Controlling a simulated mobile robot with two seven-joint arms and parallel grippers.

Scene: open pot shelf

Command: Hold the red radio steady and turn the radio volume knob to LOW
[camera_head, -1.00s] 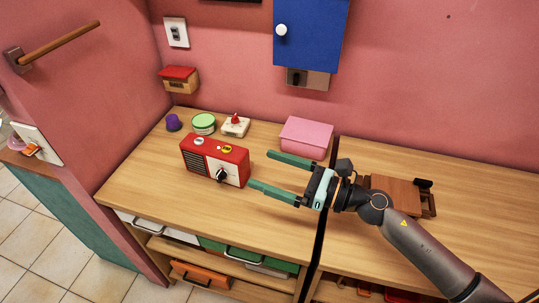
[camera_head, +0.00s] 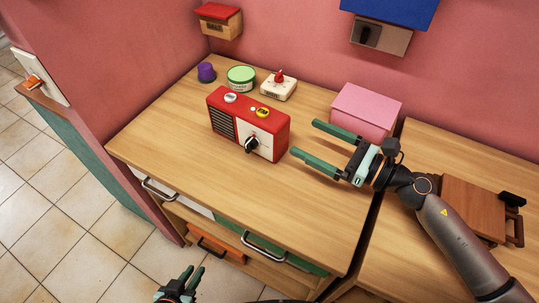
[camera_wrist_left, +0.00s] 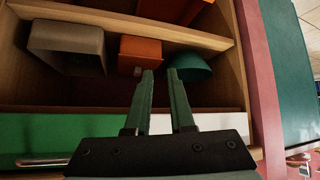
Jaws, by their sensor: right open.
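The red radio (camera_head: 270,122) stands upright on the wooden counter, with a dark grille on its left and a pale panel on its right. The black volume knob (camera_head: 251,144) is on that panel; its markings are too small to read. My right gripper (camera_head: 308,139) is open and empty just right of the radio, its fingers pointing at the radio's right end without touching it. My left gripper (camera_head: 191,274) is low in front of the drawers, away from the radio. In the left wrist view its fingers (camera_wrist_left: 160,75) are a little apart with nothing between them.
A pink box (camera_head: 365,108) stands behind my right gripper. A purple cup (camera_head: 206,72), a green tin (camera_head: 241,77) and a white timer (camera_head: 278,87) stand behind the radio. Drawer handles (camera_head: 262,247) stick out below the counter edge. The counter in front of the radio is clear.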

